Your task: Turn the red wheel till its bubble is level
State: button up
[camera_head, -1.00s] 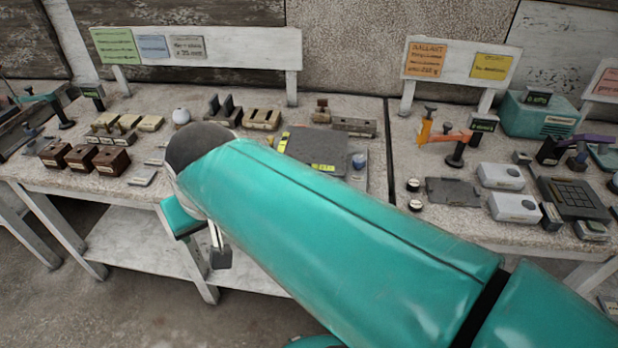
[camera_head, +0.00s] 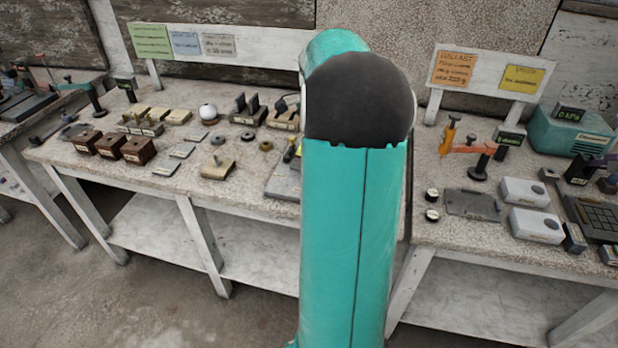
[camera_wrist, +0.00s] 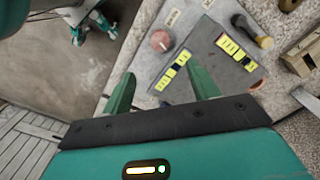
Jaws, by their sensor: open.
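In the wrist view a dull red round wheel (camera_wrist: 160,40) stands on the pale slab beside a dark grey plate (camera_wrist: 208,62). The bubbles are too small to read. My gripper (camera_wrist: 160,68) is open and empty, its fingers spread with the wheel beyond them, apart from it. In the head view my arm hides the gripper and most of the plate (camera_head: 283,182).
On the left bench stand brown blocks (camera_head: 110,146), a white ball (camera_head: 208,112) and several small fittings. The right bench holds white boxes (camera_head: 530,208) and a teal case (camera_head: 570,135). Signboards (camera_head: 225,45) stand behind. A wooden block (camera_wrist: 304,55) lies beyond the plate.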

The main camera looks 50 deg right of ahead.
notch_tip(320, 180, down, 14)
jog(key=shift+a+r, duration=0.1)
jog(key=shift+r, duration=0.15)
jog(key=shift+c, duration=0.2)
jog(key=c, duration=0.9)
